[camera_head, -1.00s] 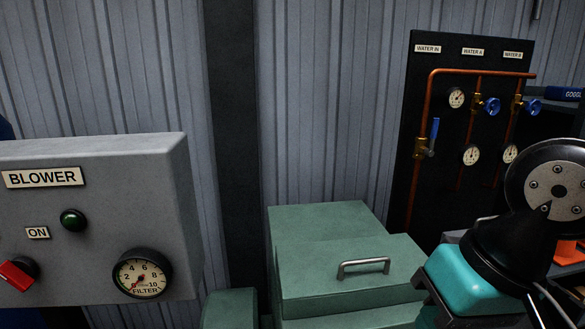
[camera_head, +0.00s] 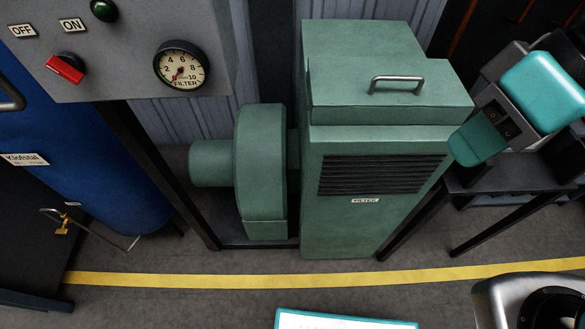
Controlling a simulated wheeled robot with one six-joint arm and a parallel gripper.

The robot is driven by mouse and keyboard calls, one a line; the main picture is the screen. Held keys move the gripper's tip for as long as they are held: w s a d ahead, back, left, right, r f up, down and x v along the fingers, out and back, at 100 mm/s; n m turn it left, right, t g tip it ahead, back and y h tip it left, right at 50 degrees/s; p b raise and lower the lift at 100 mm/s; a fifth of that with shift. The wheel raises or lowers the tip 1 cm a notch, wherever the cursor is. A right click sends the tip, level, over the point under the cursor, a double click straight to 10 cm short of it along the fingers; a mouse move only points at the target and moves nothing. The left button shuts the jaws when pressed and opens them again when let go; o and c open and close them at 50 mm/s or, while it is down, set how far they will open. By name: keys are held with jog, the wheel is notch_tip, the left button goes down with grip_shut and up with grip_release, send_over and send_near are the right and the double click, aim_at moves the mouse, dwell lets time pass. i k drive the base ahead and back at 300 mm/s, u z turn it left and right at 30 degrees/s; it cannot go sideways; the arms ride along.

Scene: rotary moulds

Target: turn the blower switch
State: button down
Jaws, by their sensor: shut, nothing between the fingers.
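The blower switch is a red bar knob (camera_head: 65,68) on the grey control panel (camera_head: 125,70), at the upper left. An OFF label (camera_head: 22,30) sits above and left of it, an ON label (camera_head: 72,25) above it. The red bar slants from upper left to lower right, its left end on the OFF side. A dark green lamp (camera_head: 104,10) is near the top edge and looks unlit. The round FILTER gauge (camera_head: 181,68) has its needle at the low end. Nothing touches the switch. My gripper is not in view.
A green blower housing (camera_head: 262,170) and filter cabinet (camera_head: 350,225) stand right of the panel. A blue tank (camera_head: 110,180) is below it. A bench with a teal machine (camera_head: 545,90) is at the right. Grey floor with a yellow line (camera_head: 240,282) is open in front.

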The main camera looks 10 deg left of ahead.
aim_at(67, 65)
jog(key=u, duration=1.6)
jog(key=k, duration=1.15)
jog(key=u, duration=0.55)
jog(key=i, duration=0.9)
jog(key=z, duration=0.7)
